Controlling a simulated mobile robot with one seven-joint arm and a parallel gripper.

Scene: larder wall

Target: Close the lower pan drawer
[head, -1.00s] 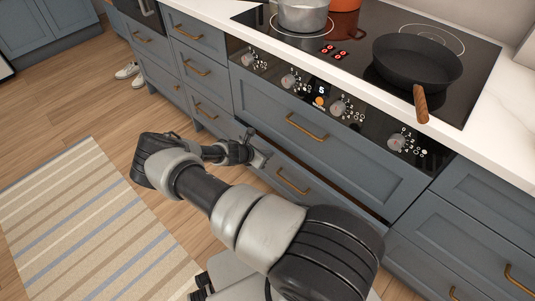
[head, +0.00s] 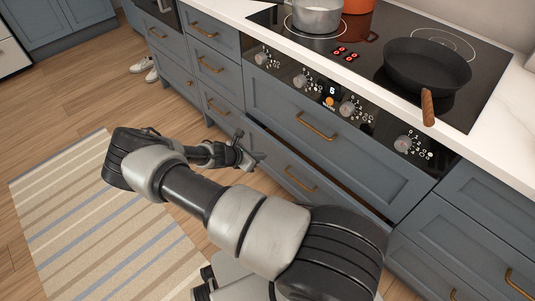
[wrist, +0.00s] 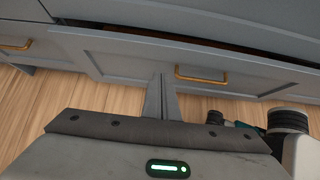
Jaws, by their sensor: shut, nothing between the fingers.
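The lower pan drawer (head: 330,199) is a blue-grey front with a brass handle (head: 301,180), below the upper pan drawer (head: 350,150) under the hob. It stands slightly out, with a dark gap along its top edge. The wrist view shows its front (wrist: 130,57), its handle (wrist: 201,74) and the gap above. My gripper (head: 256,157) is shut and empty, near the drawer's left end, left of the handle. In the wrist view its fingertips (wrist: 161,78) point at the front, left of the handle. Whether they touch it I cannot tell.
A black frying pan (head: 427,68) and a grey pot (head: 316,15) stand on the hob (head: 365,45). Closed drawers (head: 215,68) flank the pan drawers. A striped rug (head: 110,225) lies on the wooden floor, and white shoes (head: 143,67) stand at the far left cabinets.

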